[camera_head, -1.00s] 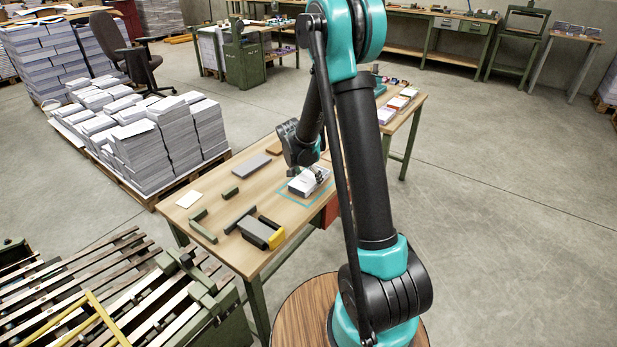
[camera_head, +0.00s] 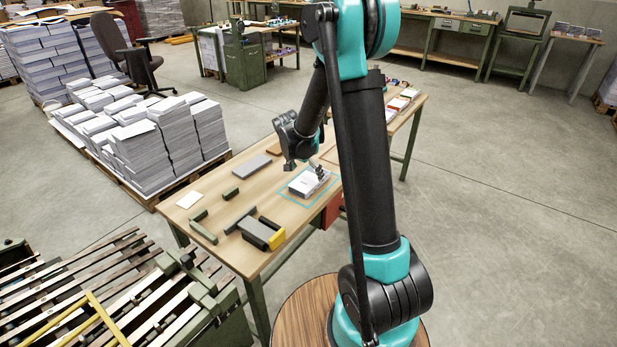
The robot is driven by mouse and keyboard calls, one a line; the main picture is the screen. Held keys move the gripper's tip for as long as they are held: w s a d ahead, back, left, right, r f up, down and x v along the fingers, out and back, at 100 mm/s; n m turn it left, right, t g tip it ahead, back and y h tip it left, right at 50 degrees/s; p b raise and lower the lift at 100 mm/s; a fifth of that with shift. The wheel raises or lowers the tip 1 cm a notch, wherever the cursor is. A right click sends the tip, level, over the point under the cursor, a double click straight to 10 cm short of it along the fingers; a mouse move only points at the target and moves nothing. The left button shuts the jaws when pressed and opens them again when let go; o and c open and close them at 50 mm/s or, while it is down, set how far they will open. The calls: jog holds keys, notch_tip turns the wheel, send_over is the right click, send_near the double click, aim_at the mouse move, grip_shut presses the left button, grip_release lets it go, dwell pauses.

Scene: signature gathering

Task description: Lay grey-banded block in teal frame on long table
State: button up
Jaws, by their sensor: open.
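A white block (camera_head: 304,186) lies flat on the long table (camera_head: 224,256), inside the teal frame (camera_head: 308,205), a thin outline on the tabletop. Dark print shows on the block's top; I cannot clearly make out its grey band. My gripper (camera_head: 304,168) is open at the block's far side. One finger is to the left of the block's far edge and the other is over or beside its far right corner. I cannot tell whether either finger touches the block.
A grey slab (camera_head: 255,166), a white card (camera_head: 189,199), dark green bars (camera_head: 203,232) and a grey-and-yellow holder (camera_head: 262,233) lie on the table. Pallets of paper stacks (camera_head: 165,143) stand at the left. The floor to the right is clear.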

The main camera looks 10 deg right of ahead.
jog(key=v, duration=0.8)
jog(key=s+d+f+n+y, duration=0.1)
jog(key=s+d+n, duration=0.1)
jog(key=s, duration=0.7)
jog(key=s+d+f+n+y, duration=0.1)
jog(key=s+n, duration=0.3)
jog(key=s, duration=0.5)
jog(key=s+d+f+n+t+y, duration=0.1)
jog(key=s+d+n, duration=0.2)
jog(key=s, duration=0.6)
jog(key=shift+d+f, duration=0.35)
jog(key=shift+d, duration=0.25)
